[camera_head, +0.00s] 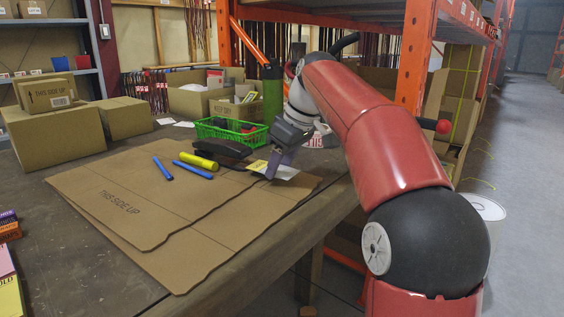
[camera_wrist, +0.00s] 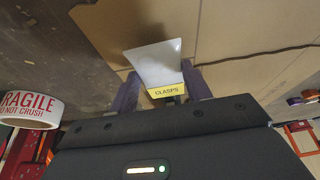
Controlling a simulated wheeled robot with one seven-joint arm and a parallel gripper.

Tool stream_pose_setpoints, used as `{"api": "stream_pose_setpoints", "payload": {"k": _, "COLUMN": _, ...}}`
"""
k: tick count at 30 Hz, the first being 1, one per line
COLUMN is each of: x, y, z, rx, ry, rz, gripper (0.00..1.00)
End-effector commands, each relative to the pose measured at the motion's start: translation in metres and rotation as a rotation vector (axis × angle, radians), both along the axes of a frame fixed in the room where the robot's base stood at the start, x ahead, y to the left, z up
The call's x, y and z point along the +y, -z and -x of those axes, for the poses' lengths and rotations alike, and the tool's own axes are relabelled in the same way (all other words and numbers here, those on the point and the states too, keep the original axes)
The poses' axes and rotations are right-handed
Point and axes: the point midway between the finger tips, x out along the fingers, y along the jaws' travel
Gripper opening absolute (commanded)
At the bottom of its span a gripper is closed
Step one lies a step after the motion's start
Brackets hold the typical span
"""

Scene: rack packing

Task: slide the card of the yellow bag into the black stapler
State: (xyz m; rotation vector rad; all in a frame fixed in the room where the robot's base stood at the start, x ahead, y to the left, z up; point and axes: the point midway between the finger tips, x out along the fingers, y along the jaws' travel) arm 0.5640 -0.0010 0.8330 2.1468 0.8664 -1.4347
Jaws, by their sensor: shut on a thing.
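My gripper (camera_wrist: 162,86) is shut on the yellow bag. In the wrist view its yellow card (camera_wrist: 167,91), printed "CLASPS", lies between the two purple fingers, and the pale bag body (camera_wrist: 157,62) reaches out beyond them. In the head view my gripper (camera_head: 277,163) is low over the cardboard at the table's right side, with the yellow card (camera_head: 258,167) showing beside the fingers. The black stapler (camera_head: 226,150) lies to the left of my gripper, in front of the green basket, apart from the bag. I cannot make out the stapler in the wrist view.
A yellow cylinder (camera_head: 197,160) and two blue pens (camera_head: 192,169) lie on the cardboard sheets (camera_head: 130,205). A green basket (camera_head: 226,134) stands behind the stapler. A white and red tape roll (camera_wrist: 30,108) is near my gripper. Cardboard boxes (camera_head: 55,132) stand at the left.

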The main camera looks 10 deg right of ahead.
Motion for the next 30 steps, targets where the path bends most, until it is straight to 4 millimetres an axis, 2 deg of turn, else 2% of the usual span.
{"api": "stream_pose_setpoints", "payload": {"k": 3, "x": 0.001, "y": 0.012, "z": -0.001, "rx": 0.000, "ry": 0.000, "rz": 0.000, "gripper": 0.26}}
{"api": "stream_pose_setpoints", "payload": {"k": 5, "x": 0.005, "y": 0.005, "z": -0.004, "rx": 0.001, "ry": -0.003, "rz": -0.001, "gripper": 0.26}}
{"api": "stream_pose_setpoints", "payload": {"k": 21, "x": 0.030, "y": 0.005, "z": -0.031, "rx": 0.001, "ry": -0.003, "rz": 0.000, "gripper": 0.26}}
{"api": "stream_pose_setpoints", "payload": {"k": 30, "x": 0.033, "y": 0.007, "z": -0.034, "rx": 0.000, "ry": 0.000, "rz": 0.000, "gripper": 0.26}}
